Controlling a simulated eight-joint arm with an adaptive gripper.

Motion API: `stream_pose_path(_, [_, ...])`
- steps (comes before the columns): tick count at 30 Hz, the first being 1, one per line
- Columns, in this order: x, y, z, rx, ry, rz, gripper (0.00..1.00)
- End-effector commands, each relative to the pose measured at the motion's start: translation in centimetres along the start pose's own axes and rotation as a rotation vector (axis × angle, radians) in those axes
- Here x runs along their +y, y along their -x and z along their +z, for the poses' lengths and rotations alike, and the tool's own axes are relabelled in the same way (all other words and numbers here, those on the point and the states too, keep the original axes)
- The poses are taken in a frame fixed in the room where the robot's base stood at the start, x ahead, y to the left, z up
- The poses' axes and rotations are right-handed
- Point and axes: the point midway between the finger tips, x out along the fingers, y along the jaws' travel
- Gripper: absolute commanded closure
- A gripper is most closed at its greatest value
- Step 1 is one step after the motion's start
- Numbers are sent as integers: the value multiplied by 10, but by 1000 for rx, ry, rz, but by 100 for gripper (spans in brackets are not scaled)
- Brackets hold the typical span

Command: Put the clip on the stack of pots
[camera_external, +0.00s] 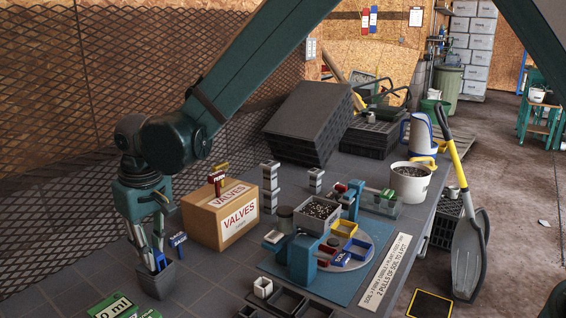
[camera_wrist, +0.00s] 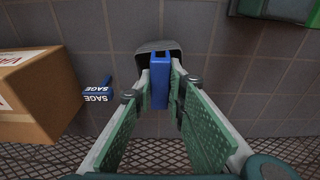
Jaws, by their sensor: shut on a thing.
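My gripper (camera_external: 157,258) points down at the front left of the table, and its fingers also show in the wrist view (camera_wrist: 163,92). It is shut on a narrow blue piece (camera_wrist: 160,86), seemingly the clip, which shows as a small blue patch in the external view (camera_external: 160,262). The piece reaches to a dark grey square pot (camera_external: 154,284), right below the fingertips; its rim shows in the wrist view (camera_wrist: 147,49). I cannot tell whether the piece rests on the rim or how many pots are nested.
A cardboard VALVES box (camera_external: 226,216) stands right of my gripper, with a blue SAGE tag (camera_external: 177,240) beside it. A blue mixer station (camera_external: 303,258) with a soil bin (camera_external: 318,212) fills the table's middle. A green box (camera_external: 118,307) lies at the front edge.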

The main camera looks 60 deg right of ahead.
Motion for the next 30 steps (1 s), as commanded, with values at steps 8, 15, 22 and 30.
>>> stream_pose_path(8, [0,-3,0,0,0,0,73])
stream_pose_path(15, [0,-3,0,0,0,0,71])
stream_pose_path(22, [0,-1,0,0,0,0,71])
stream_pose_path(30, [0,18,0,0,0,0,71])
